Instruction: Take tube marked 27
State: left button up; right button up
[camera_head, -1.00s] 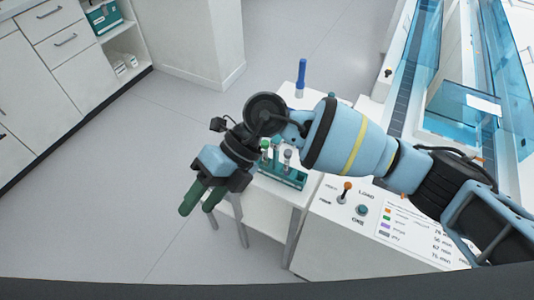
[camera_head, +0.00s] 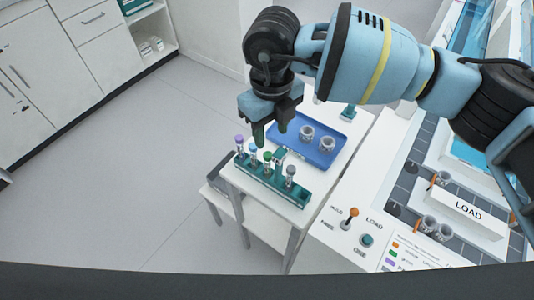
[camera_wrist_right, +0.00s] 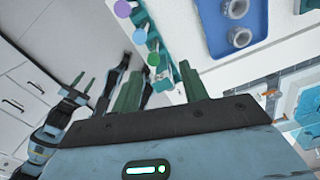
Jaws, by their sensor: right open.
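A teal rack (camera_head: 270,188) stands on a small white table and holds upright tubes in a row. Their caps are purple (camera_head: 239,140), blue (camera_head: 253,148), green (camera_head: 267,157) and grey (camera_head: 291,170). No number on them is readable. My right gripper (camera_head: 271,131) is open and empty, fingers pointing down, just behind and above the rack. In the right wrist view the purple (camera_wrist_right: 122,9), blue (camera_wrist_right: 140,36) and green (camera_wrist_right: 154,59) caps show beyond my right gripper (camera_wrist_right: 161,80), the green nearest.
A blue tray (camera_head: 326,153) with two grey cups lies behind the rack. Floor to the left is clear.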

aim_at(268, 154)
jog(key=shift+s+d+r, duration=0.1)
jog(key=shift+s+r, duration=0.05)
jog(key=shift+s, duration=0.1)
jog(key=shift+s+f, duration=0.35)
jog(key=shift+w+f, duration=0.1)
jog(key=shift+f, duration=1.05)
jog(key=f, duration=0.2)
jog(key=a+f, duration=0.1)
jog(key=f, duration=0.1)
jog(key=shift+f, duration=0.15)
jog(key=shift+d+f, duration=0.1)
jog(key=shift+f, duration=0.15)
pick_arm(q)
jog(key=shift+s+d, duration=0.2)
jog(key=shift+s, duration=0.95)
pick_arm(e)
jog(key=c, duration=0.8)
